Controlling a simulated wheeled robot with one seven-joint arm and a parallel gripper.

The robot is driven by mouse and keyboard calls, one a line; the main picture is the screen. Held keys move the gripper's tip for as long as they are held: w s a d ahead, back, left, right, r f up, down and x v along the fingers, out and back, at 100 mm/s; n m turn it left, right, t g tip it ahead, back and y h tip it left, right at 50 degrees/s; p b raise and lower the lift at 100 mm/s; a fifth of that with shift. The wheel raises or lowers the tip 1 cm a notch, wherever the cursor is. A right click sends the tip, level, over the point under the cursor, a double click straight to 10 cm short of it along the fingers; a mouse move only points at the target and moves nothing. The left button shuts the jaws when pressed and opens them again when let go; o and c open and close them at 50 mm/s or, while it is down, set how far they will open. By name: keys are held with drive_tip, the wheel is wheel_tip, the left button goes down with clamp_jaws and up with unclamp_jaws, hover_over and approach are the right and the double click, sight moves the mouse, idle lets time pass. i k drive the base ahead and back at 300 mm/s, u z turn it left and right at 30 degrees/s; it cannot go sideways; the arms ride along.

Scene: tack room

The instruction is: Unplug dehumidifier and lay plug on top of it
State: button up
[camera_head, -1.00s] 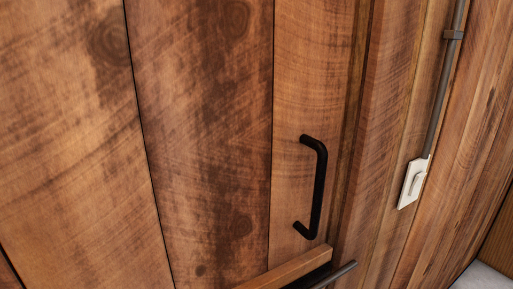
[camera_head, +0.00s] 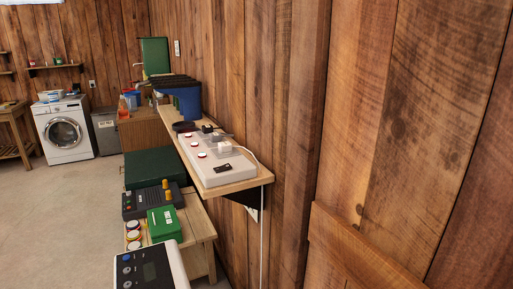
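A white appliance top with a dark control panel and blue buttons (camera_head: 150,266) shows at the bottom edge; it looks like the dehumidifier, but most of it is cut off. A long white power strip (camera_head: 199,158) with red-and-white round switches lies on a narrow wooden wall shelf (camera_head: 233,186). A dark plug (camera_head: 208,129) and a pale grey plug (camera_head: 222,148) appear to sit in it. I cannot tell which belongs to the appliance. A white cord (camera_head: 262,235) hangs from the shelf's near end. My gripper is not in view.
A blue bin (camera_head: 184,101) stands farther along the shelf. Below are a black radio-like box (camera_head: 152,201), a green box (camera_head: 164,224) and a wooden bench (camera_head: 197,230). A plank wall fills the right. Open floor (camera_head: 60,210) lies left, with a washing machine (camera_head: 64,130) behind.

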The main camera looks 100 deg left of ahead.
sight(223, 146)
drive_tip(key=u, duration=3.65)
drive_tip(key=i, duration=1.65)
